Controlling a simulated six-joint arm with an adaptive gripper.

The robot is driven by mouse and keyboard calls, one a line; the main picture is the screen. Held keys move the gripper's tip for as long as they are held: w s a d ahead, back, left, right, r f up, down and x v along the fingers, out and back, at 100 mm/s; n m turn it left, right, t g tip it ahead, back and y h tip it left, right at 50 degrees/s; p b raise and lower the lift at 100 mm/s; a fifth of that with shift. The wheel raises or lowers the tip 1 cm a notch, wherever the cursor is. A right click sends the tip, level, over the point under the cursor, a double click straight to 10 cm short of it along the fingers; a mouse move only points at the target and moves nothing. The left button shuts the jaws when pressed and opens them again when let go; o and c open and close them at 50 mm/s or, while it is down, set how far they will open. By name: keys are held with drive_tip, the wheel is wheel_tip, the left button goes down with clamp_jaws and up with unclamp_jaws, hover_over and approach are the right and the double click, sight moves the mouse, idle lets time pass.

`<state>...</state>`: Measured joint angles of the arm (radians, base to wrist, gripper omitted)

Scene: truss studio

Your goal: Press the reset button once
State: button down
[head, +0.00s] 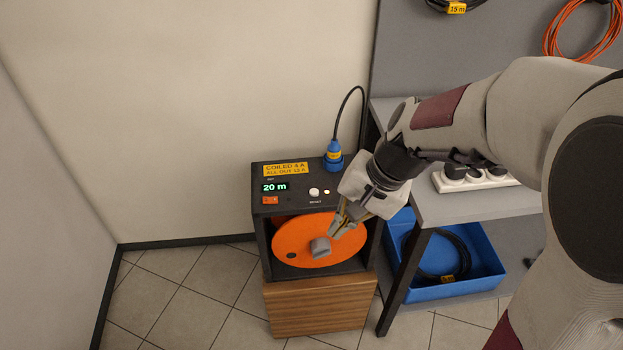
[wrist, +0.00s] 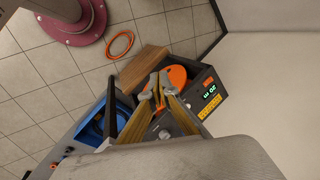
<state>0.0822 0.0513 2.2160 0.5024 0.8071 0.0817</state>
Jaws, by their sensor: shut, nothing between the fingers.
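The reset button (head: 314,192) is a white round cap on the dark top panel of the cable reel box (head: 290,180), in the head view. It stands right of the green display (head: 275,187), which reads 20 m, with a small lit lamp (head: 326,192) beside it. My gripper (head: 322,246) is shut and empty. It shows below the button in the head view, in front of the orange reel disc (head: 290,240), apart from the button.
A blue plug (head: 333,156) with a black cable rises at the panel's back right. A red switch (head: 270,200) sits below the display. The box stands on a wooden block (head: 320,304). A grey shelf (head: 450,200) with a socket strip (head: 475,178) and a blue bin (head: 480,284) is to the right.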

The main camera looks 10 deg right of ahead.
drive_tip(key=w+a+f+m+t+y, duration=0.1)
drive_tip(key=w+f+m, duration=0.25)
drive_tip(key=w, duration=0.45)
drive_tip(key=w+a+f+m+t+y, duration=0.1)
drive_tip(key=w+f+m, duration=0.25)
drive_tip(key=w, duration=0.35)
wheel_tip(320, 180, up, 3)
drive_tip(key=m+t, duration=0.3)
drive_tip(key=m, duration=0.3)
hover_over(316, 193)
drive_tip(key=shift+f, duration=0.3)
drive_tip(key=shift+f, duration=4.2)
drive_tip(key=shift+f, duration=0.85)
drive_tip(key=shift+r, duration=0.85)
